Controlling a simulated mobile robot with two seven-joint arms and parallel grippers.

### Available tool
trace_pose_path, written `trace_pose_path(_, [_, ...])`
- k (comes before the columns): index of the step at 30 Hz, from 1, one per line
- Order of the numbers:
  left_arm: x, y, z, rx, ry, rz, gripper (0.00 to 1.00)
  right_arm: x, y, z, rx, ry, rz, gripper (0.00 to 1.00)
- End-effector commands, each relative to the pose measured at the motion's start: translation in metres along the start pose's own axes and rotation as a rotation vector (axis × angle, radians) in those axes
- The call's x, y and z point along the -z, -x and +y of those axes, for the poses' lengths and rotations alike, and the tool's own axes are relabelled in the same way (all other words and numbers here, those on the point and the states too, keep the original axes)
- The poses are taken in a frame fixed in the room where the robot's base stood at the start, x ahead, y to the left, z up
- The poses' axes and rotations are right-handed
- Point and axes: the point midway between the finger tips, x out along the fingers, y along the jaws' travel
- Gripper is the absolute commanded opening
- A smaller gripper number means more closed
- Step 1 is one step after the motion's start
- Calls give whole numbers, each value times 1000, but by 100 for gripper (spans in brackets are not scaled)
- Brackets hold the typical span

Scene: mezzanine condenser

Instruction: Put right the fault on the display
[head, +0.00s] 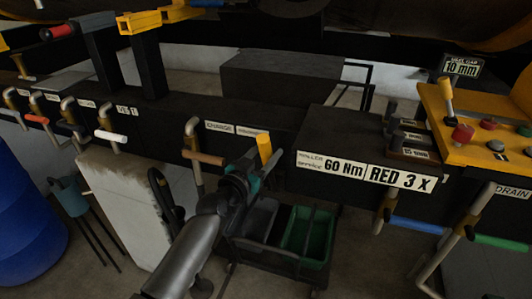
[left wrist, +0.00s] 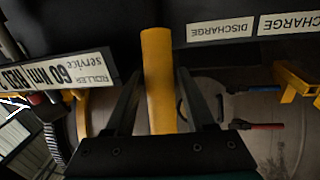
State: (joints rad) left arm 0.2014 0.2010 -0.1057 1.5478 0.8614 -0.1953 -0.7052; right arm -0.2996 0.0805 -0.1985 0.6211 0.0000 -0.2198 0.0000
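The small display (head: 463,66) at the upper right reads "10 mm" under a smaller line I cannot read surely. My left gripper (head: 256,164) is at a yellow handle (head: 264,149) on the front of the dark beam. In the left wrist view the yellow handle (left wrist: 158,80) stands between the fingers of my left gripper (left wrist: 160,75), with gaps showing on both sides. The gripper looks open around it. The arm hides the handle's lower part in the head view. A brown handle (head: 204,158) is just left, below the "CHARGE" label (head: 219,127). My right gripper is out of view.
A plate (head: 365,173) reads "60 Nm" and "RED 3 X". Orange (head: 36,119), white (head: 111,136), blue (head: 418,226) and green (head: 499,242) handles hang along the beam. A yellow panel (head: 480,135) with knobs is at right. Bins (head: 306,232) stand below; a blue barrel (head: 25,220) is left.

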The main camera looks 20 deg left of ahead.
Motion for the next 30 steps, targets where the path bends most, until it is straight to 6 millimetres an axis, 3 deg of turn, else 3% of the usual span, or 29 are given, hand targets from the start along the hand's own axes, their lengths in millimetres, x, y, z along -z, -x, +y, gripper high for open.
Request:
trace_pose_path(2, [0,0,0,0,0,0,44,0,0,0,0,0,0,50])
trace_pose_path(14, [0,0,0,0,0,0,0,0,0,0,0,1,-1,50])
trace_pose_path(30, [0,0,0,0,0,0,0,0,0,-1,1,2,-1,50])
